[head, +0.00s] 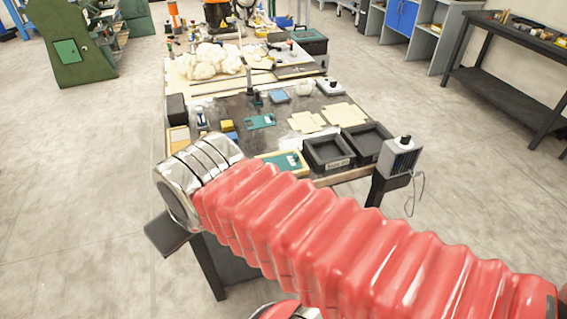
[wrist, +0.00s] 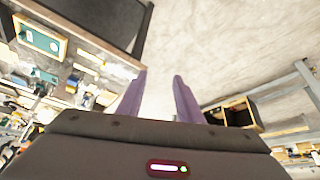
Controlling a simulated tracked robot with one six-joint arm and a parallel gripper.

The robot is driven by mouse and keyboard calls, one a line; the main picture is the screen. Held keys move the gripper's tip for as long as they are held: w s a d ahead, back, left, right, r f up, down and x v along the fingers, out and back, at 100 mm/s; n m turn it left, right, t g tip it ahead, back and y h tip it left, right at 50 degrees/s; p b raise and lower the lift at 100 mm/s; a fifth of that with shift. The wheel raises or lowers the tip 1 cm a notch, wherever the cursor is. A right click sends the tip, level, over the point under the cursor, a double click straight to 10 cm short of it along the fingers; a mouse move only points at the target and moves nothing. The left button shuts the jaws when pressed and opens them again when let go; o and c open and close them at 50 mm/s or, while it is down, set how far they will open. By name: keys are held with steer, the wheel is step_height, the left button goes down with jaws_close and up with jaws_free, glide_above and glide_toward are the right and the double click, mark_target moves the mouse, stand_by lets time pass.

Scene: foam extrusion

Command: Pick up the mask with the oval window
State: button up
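A teal plate (head: 260,122) lies on the dark work table and a second teal plate (head: 287,161) sits in a pale wooden frame at the table's near edge. Each has a light mark or opening; its shape is too small to tell, so I cannot say which is the mask with the oval window. The wrist view shows the framed teal plate (wrist: 38,39) at upper left and a teal piece (wrist: 45,76) below it. My gripper (wrist: 160,82) shows two purple fingers apart with nothing between them, away from both plates. In the head view my arm hides the gripper.
Two black trays (head: 328,152) stand right of the framed plate, with a grey box (head: 399,156) at the table's right corner. Pale sheets (head: 307,122), small tools and foam lumps (head: 212,62) lie farther back. The floor (head: 90,190) left of the table is clear.

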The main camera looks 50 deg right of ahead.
steer(key=w+d+f+m+t+h, duration=0.1)
steer(key=w+d+f+h, duration=0.15)
steer(key=d, duration=0.55)
steer(key=w+d+f+m+h, duration=0.15)
steer(key=w+d, duration=0.25)
steer(key=d, duration=0.5)
steer(key=w+d+f+m+t+h, duration=0.1)
steer(key=w+d, duration=0.2)
steer(key=d, duration=0.5)
steer(key=s+d+f+m+t, duration=0.1)
steer(key=s+d+f, duration=0.1)
steer(key=d+f, duration=0.2)
steer(key=s+d+f+t, duration=0.1)
steer(key=s+d+f, duration=0.2)
steer(key=d, duration=0.5)
steer(key=s+d+f+m+t+h, duration=0.1)
steer(key=s+d+f, duration=0.1)
steer(key=d+f, duration=0.3)
steer(key=shift+s+d+f+m, duration=0.15)
steer(key=shift+s+d+m, duration=0.1)
steer(key=shift+d+m, duration=0.15)
steer(key=shift+w, duration=0.1)
glide_toward(297, 158)
steer(key=x, duration=0.4)
